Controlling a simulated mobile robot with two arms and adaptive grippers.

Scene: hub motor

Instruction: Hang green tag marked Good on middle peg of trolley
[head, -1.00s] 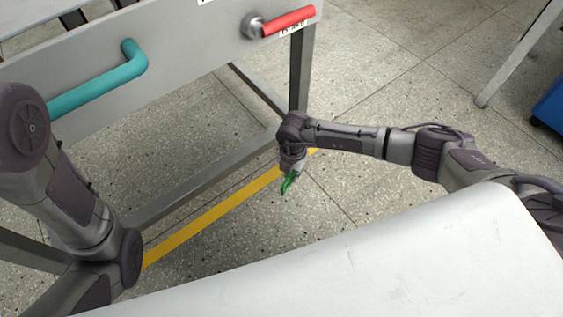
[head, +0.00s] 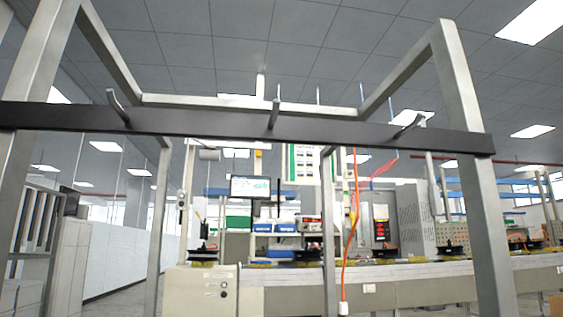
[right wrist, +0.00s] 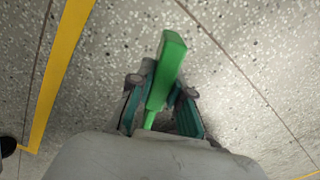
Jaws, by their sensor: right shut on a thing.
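In the head view, a dark bar (head: 200,126) of the trolley crosses between two metal uprights. It carries a left peg (head: 118,105), a middle peg (head: 274,115) and a right peg (head: 408,126), all bare. In the right wrist view, my right gripper (right wrist: 162,92) is shut on the green tag (right wrist: 170,58), seen nearly edge-on above the speckled floor. Its marking cannot be read. The head view shows neither gripper now, so my left gripper is out of sight.
The trolley's grey upright (head: 462,110) stands at the right. Behind the frame are a long workbench (head: 400,285), a monitor (head: 250,188) and hanging orange cables (head: 352,225). A yellow floor line (right wrist: 62,60) runs at the left of the right wrist view.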

